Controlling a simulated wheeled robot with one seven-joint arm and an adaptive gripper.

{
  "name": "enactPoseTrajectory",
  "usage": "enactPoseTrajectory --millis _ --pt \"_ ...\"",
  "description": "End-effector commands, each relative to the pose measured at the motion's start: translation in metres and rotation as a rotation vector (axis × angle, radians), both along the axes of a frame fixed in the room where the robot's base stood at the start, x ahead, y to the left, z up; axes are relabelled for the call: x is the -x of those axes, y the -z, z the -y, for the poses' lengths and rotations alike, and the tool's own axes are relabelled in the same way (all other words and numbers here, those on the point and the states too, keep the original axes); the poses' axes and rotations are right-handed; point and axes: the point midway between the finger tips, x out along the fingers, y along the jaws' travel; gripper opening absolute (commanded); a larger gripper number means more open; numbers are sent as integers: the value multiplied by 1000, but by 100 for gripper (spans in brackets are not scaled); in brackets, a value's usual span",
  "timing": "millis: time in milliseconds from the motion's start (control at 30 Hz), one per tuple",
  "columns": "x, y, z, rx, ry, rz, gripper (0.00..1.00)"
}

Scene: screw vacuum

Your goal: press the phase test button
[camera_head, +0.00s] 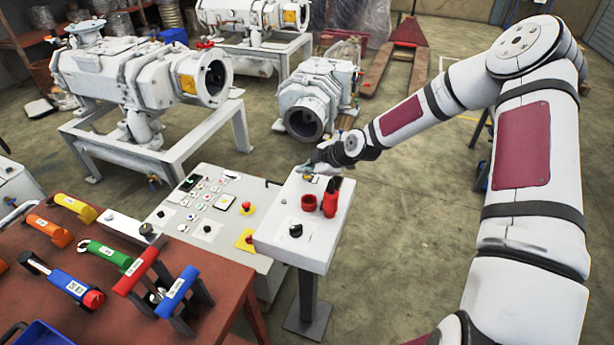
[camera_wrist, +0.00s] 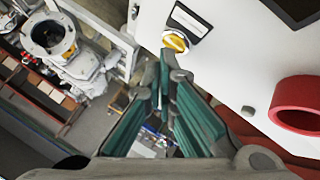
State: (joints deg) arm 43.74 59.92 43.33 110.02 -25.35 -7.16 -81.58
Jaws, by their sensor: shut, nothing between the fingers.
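A yellow round button (camera_wrist: 175,42) with a black-and-white label beside it sits on a white panel in the wrist view. The label text is too small to read, so I cannot tell if it names the phase test. My gripper (camera_wrist: 164,66) is shut and empty, its teal-padded fingers pointing at the button. The fingertips are right at the button's lower edge and cover a little of it; I cannot tell if they touch. In the head view my gripper (camera_head: 316,168) is at the far edge of the white control box (camera_head: 290,250).
A red ring (camera_wrist: 300,105) stands out from the panel, right of my fingers. In the head view a red handle (camera_head: 331,198) and a black knob (camera_head: 295,230) are on the box. A larger control panel (camera_head: 208,230) and a red-brown table (camera_head: 120,290) with tools lie left.

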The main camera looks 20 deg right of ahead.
Motion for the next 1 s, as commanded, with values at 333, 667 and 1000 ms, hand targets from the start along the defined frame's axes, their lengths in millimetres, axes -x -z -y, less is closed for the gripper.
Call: enactPoseTrajectory --millis 333,667,1000 --pt "0 4 0 -1 1 0 0" --pt "0 8 0 -1 0 -1 0" --pt "0 8 0 -1 0 -1 0"
